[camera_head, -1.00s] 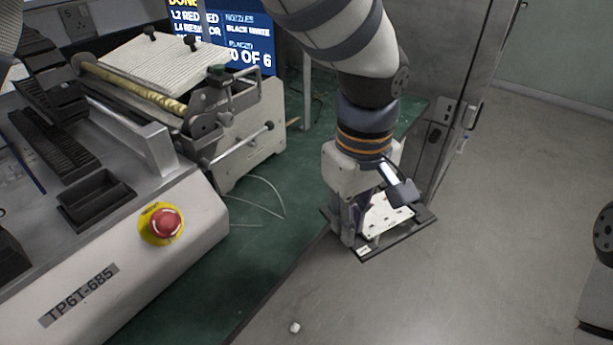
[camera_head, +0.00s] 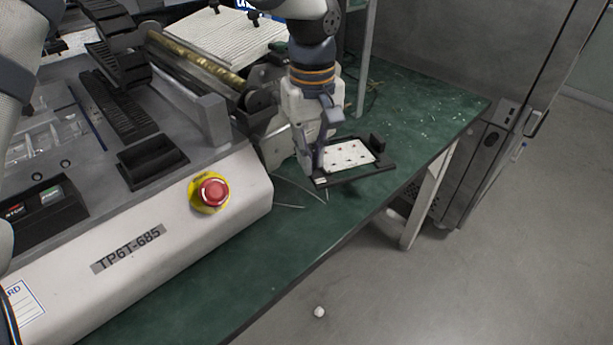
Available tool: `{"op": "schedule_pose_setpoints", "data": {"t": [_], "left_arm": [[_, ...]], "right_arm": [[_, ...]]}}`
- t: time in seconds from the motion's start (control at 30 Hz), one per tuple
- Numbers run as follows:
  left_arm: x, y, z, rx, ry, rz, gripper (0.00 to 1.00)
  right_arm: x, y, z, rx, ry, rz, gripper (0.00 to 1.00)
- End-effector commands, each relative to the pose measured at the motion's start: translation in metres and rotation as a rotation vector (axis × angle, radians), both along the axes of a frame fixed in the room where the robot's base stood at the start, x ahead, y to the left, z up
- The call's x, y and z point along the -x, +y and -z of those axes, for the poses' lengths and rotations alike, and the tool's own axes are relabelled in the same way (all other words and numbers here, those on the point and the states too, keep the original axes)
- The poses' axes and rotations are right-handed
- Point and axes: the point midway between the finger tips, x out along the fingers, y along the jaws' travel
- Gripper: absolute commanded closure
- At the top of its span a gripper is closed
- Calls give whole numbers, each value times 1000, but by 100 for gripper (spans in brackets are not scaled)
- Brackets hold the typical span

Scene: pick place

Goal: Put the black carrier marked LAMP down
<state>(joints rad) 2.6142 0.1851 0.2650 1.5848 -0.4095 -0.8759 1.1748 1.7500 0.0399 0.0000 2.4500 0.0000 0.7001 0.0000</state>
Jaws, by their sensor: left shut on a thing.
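The black carrier (camera_head: 362,175) is a flat dark frame with a white, dotted board (camera_head: 348,154) on it and a black block at its right end. A small pale label is at its left front corner, too small to read. My left gripper (camera_head: 316,160) is shut on the carrier's left end, pointing down. The carrier is over the green bench top (camera_head: 420,112), near its front edge. I cannot tell whether it touches the bench. My right gripper is not in view.
The grey machine (camera_head: 150,235) marked TP6T-685, with a red emergency button (camera_head: 214,192), stands to the left. Thin wires (camera_head: 298,190) lie beside it. Bare bench lies right of the carrier. A metal cabinet (camera_head: 490,150) stands at the bench's right end.

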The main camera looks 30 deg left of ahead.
Motion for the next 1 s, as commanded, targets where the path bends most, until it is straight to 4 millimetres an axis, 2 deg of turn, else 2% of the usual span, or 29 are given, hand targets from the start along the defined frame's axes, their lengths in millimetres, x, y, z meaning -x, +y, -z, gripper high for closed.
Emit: {"op": "schedule_pose_setpoints", "data": {"t": [0.13,0.47,0.7,1.0], "left_arm": [[-5,14,1,1,1,-2,100],[-4,11,30,1,1,-1,100],[-4,13,69,2,3,-2,100],[-5,15,70,0,-1,0,100]], "right_arm": [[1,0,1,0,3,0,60],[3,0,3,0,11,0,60],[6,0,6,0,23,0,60],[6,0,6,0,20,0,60]]}}
